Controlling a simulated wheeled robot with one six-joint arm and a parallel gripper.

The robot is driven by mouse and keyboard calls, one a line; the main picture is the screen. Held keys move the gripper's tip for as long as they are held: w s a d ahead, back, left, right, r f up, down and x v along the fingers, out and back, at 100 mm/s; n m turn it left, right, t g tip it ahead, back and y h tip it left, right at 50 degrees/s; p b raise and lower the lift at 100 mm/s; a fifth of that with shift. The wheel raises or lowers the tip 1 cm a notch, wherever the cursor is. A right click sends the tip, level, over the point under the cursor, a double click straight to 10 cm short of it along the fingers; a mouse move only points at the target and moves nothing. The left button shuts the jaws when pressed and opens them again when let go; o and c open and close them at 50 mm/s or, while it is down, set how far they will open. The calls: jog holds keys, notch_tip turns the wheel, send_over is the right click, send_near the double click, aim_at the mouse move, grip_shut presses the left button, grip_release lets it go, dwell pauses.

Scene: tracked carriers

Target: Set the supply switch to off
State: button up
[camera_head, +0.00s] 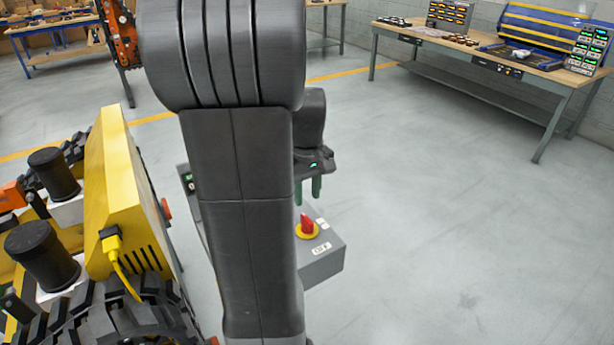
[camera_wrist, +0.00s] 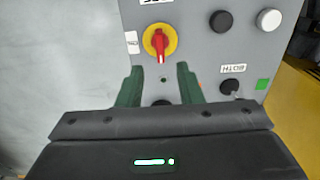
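The supply switch, a red handle on a yellow disc (camera_wrist: 160,42), sits on a grey control box (camera_wrist: 185,60). In the wrist view the handle stands roughly vertical, its white-marked end toward my gripper. One cut-off label is above it and a small label (camera_wrist: 132,42) to its left. In the head view the switch (camera_head: 307,227) is on the box top, with an OFF label (camera_head: 321,248) just below it and another label to its right. My gripper (camera_wrist: 160,75) is open and empty, its green fingers short of the switch and apart from it. It also shows in the head view (camera_head: 308,190).
The panel also holds a black knob (camera_wrist: 221,22), a white button (camera_wrist: 269,19) and another knob (camera_wrist: 229,87) labelled BOTH. A tracked carrier with a yellow housing (camera_head: 125,200) stands left of the box. Open floor (camera_head: 470,220) lies to the right.

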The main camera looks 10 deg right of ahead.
aim_at(308, 219)
jog(key=shift+r, duration=2.4)
jog(key=shift+f, duration=0.1)
notch_tip(308, 219, down, 14)
jog(key=shift+r, duration=0.15)
jog(key=shift+r, duration=0.15)
jog(key=shift+f, duration=0.25)
jog(key=shift+w+r+m, duration=0.1)
jog(key=shift+m, duration=0.4)
jog(key=m, duration=0.3)
jog(key=shift+m+p, duration=0.35)
jog(key=shift+m, duration=0.05)
jog(key=shift+m+p, duration=0.35)
jog(key=shift+m, duration=2.05)
